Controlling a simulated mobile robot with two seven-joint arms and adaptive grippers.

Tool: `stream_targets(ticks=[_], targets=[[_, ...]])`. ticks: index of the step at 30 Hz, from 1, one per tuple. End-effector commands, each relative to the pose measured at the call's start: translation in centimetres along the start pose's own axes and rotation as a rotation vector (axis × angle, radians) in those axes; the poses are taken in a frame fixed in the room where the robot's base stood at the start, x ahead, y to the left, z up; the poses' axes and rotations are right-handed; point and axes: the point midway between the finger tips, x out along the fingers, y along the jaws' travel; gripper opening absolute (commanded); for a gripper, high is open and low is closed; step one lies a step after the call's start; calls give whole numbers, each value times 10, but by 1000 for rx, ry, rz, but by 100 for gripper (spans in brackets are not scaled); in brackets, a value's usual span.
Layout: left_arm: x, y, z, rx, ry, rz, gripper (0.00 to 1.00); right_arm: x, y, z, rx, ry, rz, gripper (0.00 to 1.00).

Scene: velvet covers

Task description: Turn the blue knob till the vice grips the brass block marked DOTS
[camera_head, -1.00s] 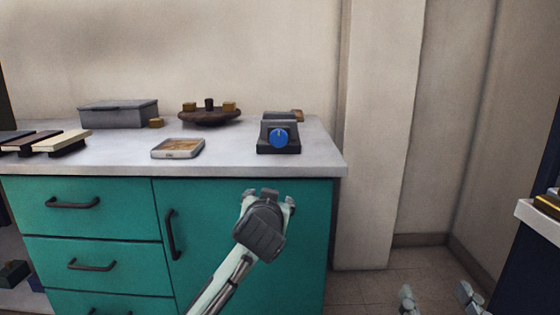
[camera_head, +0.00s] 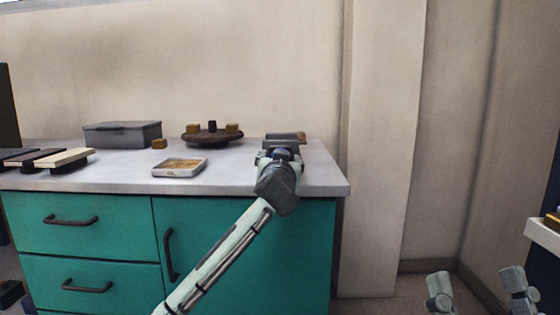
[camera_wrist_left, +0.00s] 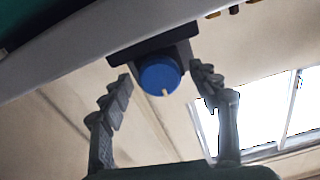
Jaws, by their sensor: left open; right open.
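The dark grey vice (camera_head: 282,142) stands near the right end of the counter, mostly hidden behind my left gripper (camera_head: 279,160). The left wrist view shows the vice body (camera_wrist_left: 150,47) and its blue knob (camera_wrist_left: 157,76), with a pale pointer line. My left gripper (camera_wrist_left: 160,85) is open, one finger on each side of the knob with visible gaps. My right gripper (camera_head: 478,288) is open and empty at the bottom right, away from the counter. Small brass blocks stand on a round brown stand (camera_head: 212,140), and one brass block (camera_head: 159,143) is on the counter. No DOTS mark is readable.
A grey lidded box (camera_head: 122,135) stands at the back left. A pale tray (camera_head: 180,168) with a brownish inside lies left of the vice. Dark and cream bars (camera_head: 62,158) lie at the far left. A wall pillar (camera_head: 382,150) rises right of the counter.

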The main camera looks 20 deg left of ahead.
Motion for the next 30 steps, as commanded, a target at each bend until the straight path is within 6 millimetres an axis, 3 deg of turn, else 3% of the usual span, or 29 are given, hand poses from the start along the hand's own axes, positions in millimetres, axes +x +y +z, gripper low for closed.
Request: stream_targets(ticks=[6,18,25,30], targets=[[0,0,0,0,0,0,59,0,0,0,-1,0,0,62],[0,0,0,0,0,0,12,0,0,0,-1,0,0,62],[0,0,-1,18,0,0,11,2,0,2,0,-19,0,62],[0,0,-2,70,-1,0,11,2,-3,18,10,-137,-2,62]])
